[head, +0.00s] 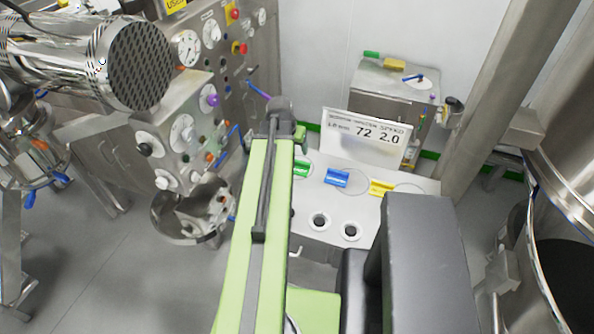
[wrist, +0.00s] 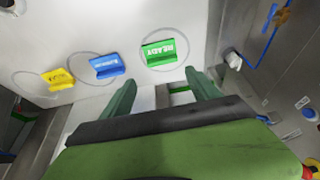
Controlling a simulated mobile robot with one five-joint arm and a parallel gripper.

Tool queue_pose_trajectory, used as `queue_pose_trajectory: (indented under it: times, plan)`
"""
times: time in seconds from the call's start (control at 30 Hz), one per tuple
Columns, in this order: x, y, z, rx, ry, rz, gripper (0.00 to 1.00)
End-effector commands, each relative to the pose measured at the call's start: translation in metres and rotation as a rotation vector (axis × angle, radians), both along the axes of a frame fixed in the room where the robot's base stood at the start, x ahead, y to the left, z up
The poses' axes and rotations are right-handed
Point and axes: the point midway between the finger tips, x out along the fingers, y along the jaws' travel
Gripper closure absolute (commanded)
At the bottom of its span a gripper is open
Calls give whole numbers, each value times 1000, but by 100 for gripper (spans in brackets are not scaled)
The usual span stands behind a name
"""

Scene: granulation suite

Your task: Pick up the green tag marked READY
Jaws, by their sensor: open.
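The green tag marked READY (wrist: 165,50) lies on a pale surface at the upper middle of the wrist view, inside a drawn circle. In the head view the green tag (head: 301,168) shows just right of my arm, partly hidden by it. My gripper (wrist: 158,92) is open and empty in the wrist view, its two fingers apart and pointing toward the tag. The tag lies beyond the fingertips, above the gap between them, with no contact visible. In the head view my arm hides most of the gripper.
A blue tag (head: 337,178) and a yellow tag (head: 381,188) lie in a row to the right of the green one. A white sign (head: 366,138) stands behind them. Two round dark-centred fittings (head: 320,221) are in front. A control panel (head: 215,60) stands at left.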

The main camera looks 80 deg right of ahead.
Motion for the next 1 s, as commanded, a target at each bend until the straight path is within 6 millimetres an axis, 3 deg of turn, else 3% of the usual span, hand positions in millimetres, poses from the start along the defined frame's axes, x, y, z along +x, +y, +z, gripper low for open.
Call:
queue_pose_trajectory:
  times: [0.03, 0.2, 0.5, 0.77, 1.0]
  plan:
    - [0, -3, -10, 0, 0, 0, 22]
    - [-2, -15, -45, 0, 0, 0, 0]
    - [-7, -40, -107, 0, 0, 0, 0]
    - [-8, -45, -112, 0, 0, 0, 0]
    - [-7, -61, -147, 0, 0, 0, 0]
